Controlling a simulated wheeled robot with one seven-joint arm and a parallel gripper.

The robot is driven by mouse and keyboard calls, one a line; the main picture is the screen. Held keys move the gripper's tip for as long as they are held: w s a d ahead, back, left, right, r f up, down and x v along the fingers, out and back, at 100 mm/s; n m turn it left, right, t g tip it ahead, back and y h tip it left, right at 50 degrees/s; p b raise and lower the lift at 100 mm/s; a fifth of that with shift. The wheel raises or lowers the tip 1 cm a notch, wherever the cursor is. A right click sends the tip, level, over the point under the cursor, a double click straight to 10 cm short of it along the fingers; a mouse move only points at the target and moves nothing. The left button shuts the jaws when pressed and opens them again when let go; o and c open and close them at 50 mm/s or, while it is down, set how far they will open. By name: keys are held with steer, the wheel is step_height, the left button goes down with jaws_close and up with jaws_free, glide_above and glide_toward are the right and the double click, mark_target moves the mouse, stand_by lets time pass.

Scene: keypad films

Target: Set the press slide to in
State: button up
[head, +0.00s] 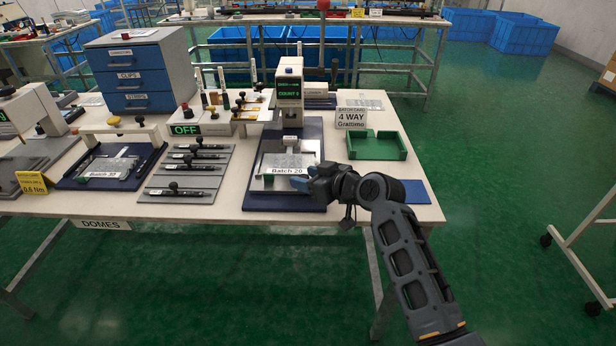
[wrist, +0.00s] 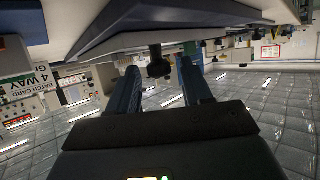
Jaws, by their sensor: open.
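The press (head: 289,92) stands on a dark blue base (head: 256,201) and its display reads COUNT 0. Its grey slide plate (head: 307,161), with a Batch 20 label (head: 287,170), sits out in front of the press head, toward the near end of the base. My gripper (head: 298,183) is open at the plate's near right edge, pointing left. In the wrist view, which looks upside down, a dark knob (wrist: 157,64) shows between and just beyond my finger ends (wrist: 160,76). I cannot tell whether they touch it.
A green tray (head: 377,146) and a 4 WAY card (head: 351,118) stand right of the press. A grey panel with several black-knobbed sliders (head: 186,170) and an OFF box (head: 186,129) are to its left. A blue mat (head: 414,193) lies at the right table corner.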

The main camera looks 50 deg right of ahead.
steer(key=shift+c, duration=0.5)
jaws_close()
